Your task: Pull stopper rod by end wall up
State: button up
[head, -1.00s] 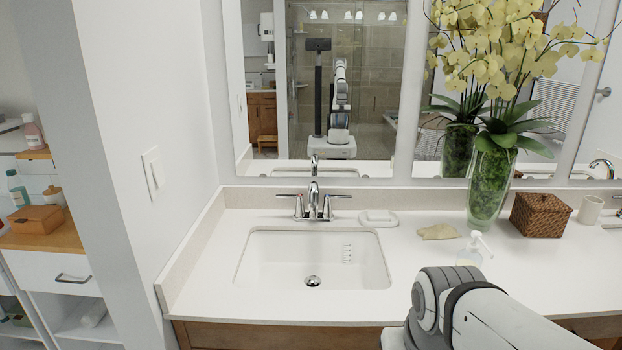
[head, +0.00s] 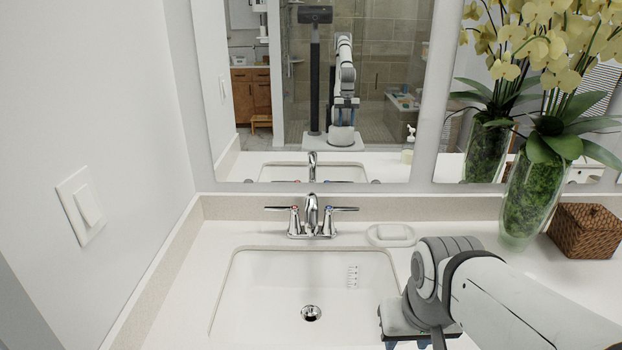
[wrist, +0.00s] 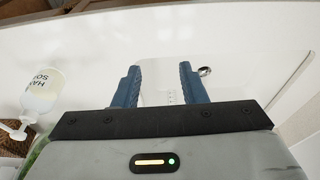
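The chrome faucet (head: 311,218) with two lever handles stands behind the sink basin (head: 260,285), near the end wall (head: 95,120) on the left. A separate stopper rod cannot be made out at the faucet. The round drain (head: 311,313) is in the basin floor and also shows in the wrist view (wrist: 204,71). My gripper (wrist: 160,85) is open and empty, its two blue fingers apart with white sink surface beyond them. In the head view my arm covers the basin's right side, and the fingers are mostly cut off at the bottom edge.
A soap dish (head: 391,235) sits right of the faucet. A green glass vase (head: 530,190) of orchids and a woven box (head: 585,231) stand further right. A soap bottle (wrist: 42,92) is left in the wrist view. A mirror (head: 320,100) rises behind the counter.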

jog(key=w+a+r+n+y+p, duration=0.1)
jog(key=w+a+r+n+p, duration=0.15)
jog(key=w, duration=0.95)
jog(key=w+a+r+n+p, duration=0.1)
jog(key=w+a+r+n, duration=0.2)
jog(key=w, duration=1)
jog(key=w+a+r+n+y+p, duration=0.15)
jog(key=w+r, duration=0.25)
jog(key=w, duration=0.8)
jog(key=w+a+f+p, duration=0.1)
jog(key=w+a+f, duration=0.1)
jog(key=w+f, duration=0.2)
jog(key=w+a+f+n+p, duration=0.1)
jog(key=w+a+f, duration=0.2)
jog(key=w+f, duration=0.1)
jog(key=w+a+f+n+p, duration=0.1)
jog(key=w+a+f, duration=0.1)
jog(key=w+f, duration=0.2)
jog(key=shift+w+a+t+y, duration=0.3)
jog(key=shift+w+a+y, duration=0.1)
jog(key=shift+w, duration=0.3)
